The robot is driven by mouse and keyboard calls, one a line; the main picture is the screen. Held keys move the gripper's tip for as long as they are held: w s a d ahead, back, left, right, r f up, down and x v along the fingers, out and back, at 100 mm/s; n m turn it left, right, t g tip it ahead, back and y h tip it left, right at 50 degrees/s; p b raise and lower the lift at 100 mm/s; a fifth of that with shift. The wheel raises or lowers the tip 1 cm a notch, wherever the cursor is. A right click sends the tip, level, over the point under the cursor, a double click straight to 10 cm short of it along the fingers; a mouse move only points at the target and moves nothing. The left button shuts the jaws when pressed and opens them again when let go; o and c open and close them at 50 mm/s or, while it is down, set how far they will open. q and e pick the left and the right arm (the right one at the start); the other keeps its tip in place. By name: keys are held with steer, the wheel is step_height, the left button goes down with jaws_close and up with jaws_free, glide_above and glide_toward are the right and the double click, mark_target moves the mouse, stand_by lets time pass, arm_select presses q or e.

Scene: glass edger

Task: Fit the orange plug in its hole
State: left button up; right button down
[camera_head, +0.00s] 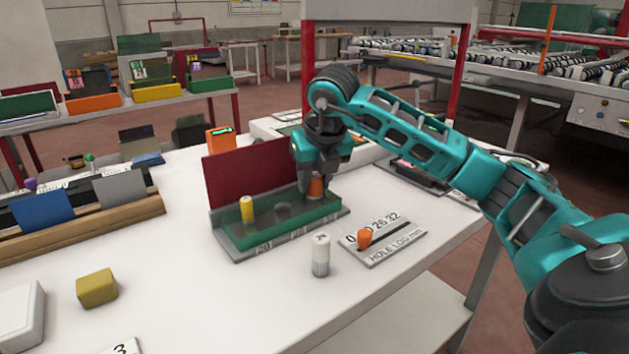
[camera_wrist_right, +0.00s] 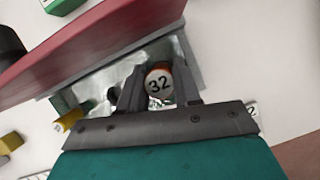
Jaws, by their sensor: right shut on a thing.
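The orange plug (camera_head: 316,187) is at the right end of the green glass block (camera_head: 285,222), which stands in a grey holder with a dark red back panel (camera_head: 247,172). My right gripper (camera_head: 318,190) is shut on this plug from above. In the right wrist view, the plug's top (camera_wrist_right: 158,84) reads 32 and sits between the fingers of the gripper (camera_wrist_right: 158,92). Whether the plug is down in its hole or just above it is hidden by the fingers. A yellow plug (camera_head: 246,209) stands upright in the block's left hole. The middle hole (camera_head: 283,210) looks empty. My left gripper is out of view.
A white-and-grey plug (camera_head: 321,255) stands on the table in front of the block. A hole log plate (camera_head: 384,240) with an orange slider knob lies to its right. A yellow block (camera_head: 97,288) and a slotted rack (camera_head: 80,215) are at left.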

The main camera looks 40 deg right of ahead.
steer(key=shift+f, duration=0.1)
steer(key=c, duration=0.8)
jaws_free()
steer(key=shift+r, duration=0.3)
steer(key=p+v, duration=0.2)
steer(key=v, duration=0.9)
steer(key=shift+s+a+r+p, duration=0.1)
steer(key=shift+s+r+p, duration=0.1)
steer(key=shift+r+p, duration=0.15)
